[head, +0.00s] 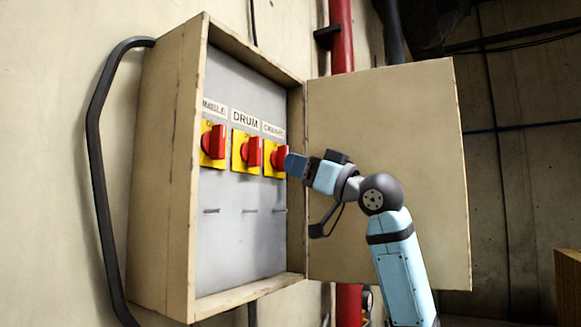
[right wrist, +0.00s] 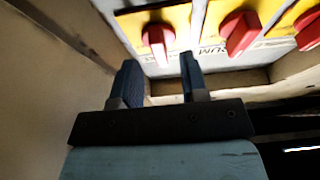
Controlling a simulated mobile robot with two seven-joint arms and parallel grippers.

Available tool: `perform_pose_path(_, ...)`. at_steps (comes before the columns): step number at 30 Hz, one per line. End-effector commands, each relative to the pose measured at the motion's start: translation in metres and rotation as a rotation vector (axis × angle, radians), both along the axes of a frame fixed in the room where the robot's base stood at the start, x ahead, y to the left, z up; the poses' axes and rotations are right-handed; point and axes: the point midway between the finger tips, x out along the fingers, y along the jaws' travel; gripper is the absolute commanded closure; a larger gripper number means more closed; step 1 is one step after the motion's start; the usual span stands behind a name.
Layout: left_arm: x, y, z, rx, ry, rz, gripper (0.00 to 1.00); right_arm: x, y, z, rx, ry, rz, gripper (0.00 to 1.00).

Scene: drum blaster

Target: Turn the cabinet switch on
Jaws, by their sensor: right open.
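Three red rotary switches on yellow plates sit in a row inside the open cabinet (head: 168,170). The rightmost switch (head: 278,159) has a small label above it, too blurred to read surely. The middle switch (head: 251,152) is under a DRUM label, and the left switch (head: 213,143) is under a partly hidden label. My right gripper (head: 291,164) is at the rightmost switch, its fingers covering part of that switch. In the right wrist view the gripper (right wrist: 158,62) is open, and the red handle (right wrist: 157,38) lies just beyond and between the fingertips. Contact is unclear. My left gripper is out of view.
The cabinet door (head: 390,120) stands open to the right, behind my right arm. A black cable (head: 92,150) runs down the left side, and a red pipe (head: 341,40) stands behind.

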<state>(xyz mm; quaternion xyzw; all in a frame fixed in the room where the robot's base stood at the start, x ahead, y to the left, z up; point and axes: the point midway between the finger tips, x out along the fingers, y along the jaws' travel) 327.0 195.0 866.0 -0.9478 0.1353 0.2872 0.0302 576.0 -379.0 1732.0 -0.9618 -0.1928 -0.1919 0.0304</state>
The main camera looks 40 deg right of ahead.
Motion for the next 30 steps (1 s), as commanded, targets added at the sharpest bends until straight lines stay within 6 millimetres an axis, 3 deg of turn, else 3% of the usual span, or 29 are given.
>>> perform_pose_path(3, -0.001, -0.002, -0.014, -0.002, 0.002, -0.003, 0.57, -0.025, -0.011, -0.016, -0.004, -0.002, -0.004, 0.60)
perform_pose_path(12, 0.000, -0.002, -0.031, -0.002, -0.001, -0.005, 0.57, -0.076, -0.032, -0.037, -0.002, -0.001, -0.002, 0.60)
perform_pose_path(18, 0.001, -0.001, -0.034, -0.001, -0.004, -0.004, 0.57, -0.091, -0.038, -0.042, -0.001, 0.000, 0.000, 0.60)
perform_pose_path(30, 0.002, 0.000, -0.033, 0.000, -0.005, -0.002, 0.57, -0.093, -0.039, -0.042, -0.001, 0.000, 0.000, 0.60)
